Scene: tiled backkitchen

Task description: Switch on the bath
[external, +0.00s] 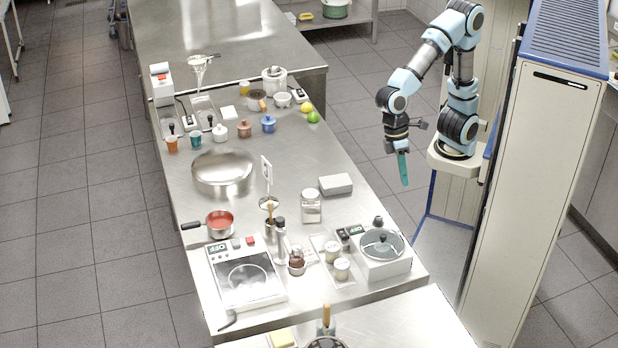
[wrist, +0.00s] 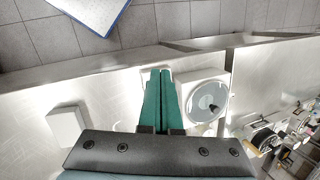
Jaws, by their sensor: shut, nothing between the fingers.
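The bath looks to be the white box (external: 384,265) with a round, grey-lidded basin and a dark knob, at the right front corner of the steel counter. It also shows in the wrist view (wrist: 190,90), just right of my fingers. A small dark display (external: 350,231) sits at its back left; its switch is too small to make out, and I cannot tell whether it is on. My gripper (external: 404,182) has green fingers, shut and empty, pointing down beyond the counter's right edge, behind the bath and apart from it. The fingertips also show in the wrist view (wrist: 160,71).
A hot plate (external: 262,296) with a display and red button stands at the front left. A tall white cabinet (external: 530,180) stands right of my arm.

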